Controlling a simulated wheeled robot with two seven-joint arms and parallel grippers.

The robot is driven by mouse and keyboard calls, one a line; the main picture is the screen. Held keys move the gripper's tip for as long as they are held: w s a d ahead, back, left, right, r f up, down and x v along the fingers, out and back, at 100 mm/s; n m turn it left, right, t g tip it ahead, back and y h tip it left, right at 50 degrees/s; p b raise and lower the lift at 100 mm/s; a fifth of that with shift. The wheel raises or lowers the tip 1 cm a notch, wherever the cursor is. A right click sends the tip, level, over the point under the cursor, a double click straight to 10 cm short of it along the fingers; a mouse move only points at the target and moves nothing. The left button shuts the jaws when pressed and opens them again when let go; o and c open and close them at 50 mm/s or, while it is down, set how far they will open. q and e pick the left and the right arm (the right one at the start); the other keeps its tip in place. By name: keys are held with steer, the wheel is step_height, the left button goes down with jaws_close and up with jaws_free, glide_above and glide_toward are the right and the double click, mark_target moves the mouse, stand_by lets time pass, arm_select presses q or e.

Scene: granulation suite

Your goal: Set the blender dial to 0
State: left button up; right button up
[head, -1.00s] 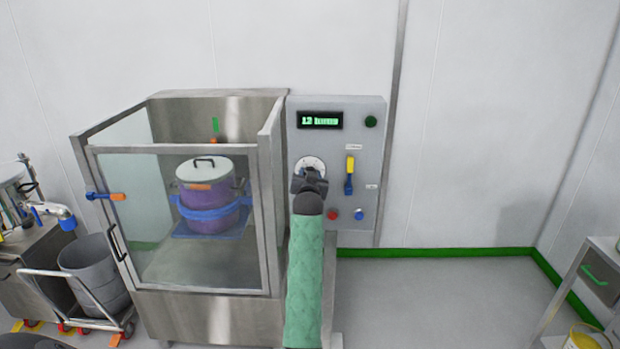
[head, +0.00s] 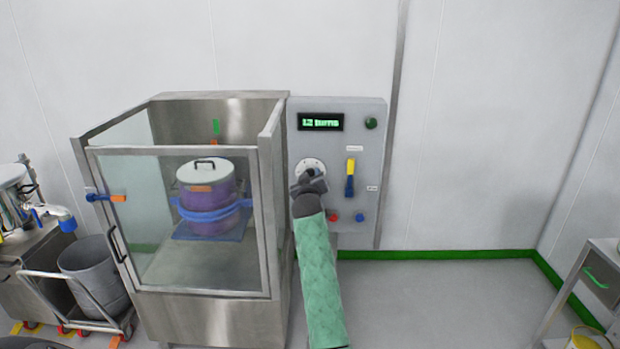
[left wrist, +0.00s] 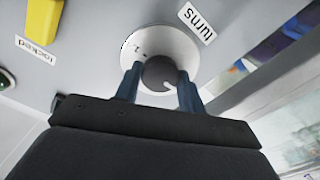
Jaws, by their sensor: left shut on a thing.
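The blender dial (head: 311,165) is a white disc on the grey control panel, partly hidden behind my left gripper (head: 308,184). In the left wrist view the dark round knob (left wrist: 158,72), with a pale pointer mark, sits in front of the white disc (left wrist: 150,40). My left gripper's two blue-grey fingers (left wrist: 159,80) are on either side of this knob and shut on it. The small marks on the disc are too blurred to read. The green display (head: 320,122) seems to read "12 turns". My right gripper is not in view.
A yellow and blue switch (head: 350,178) is right of the dial, with red (head: 334,217) and blue (head: 359,216) buttons below. Left of the panel stands a glass-fronted cabinet (head: 214,293) holding a purple drum (head: 208,199).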

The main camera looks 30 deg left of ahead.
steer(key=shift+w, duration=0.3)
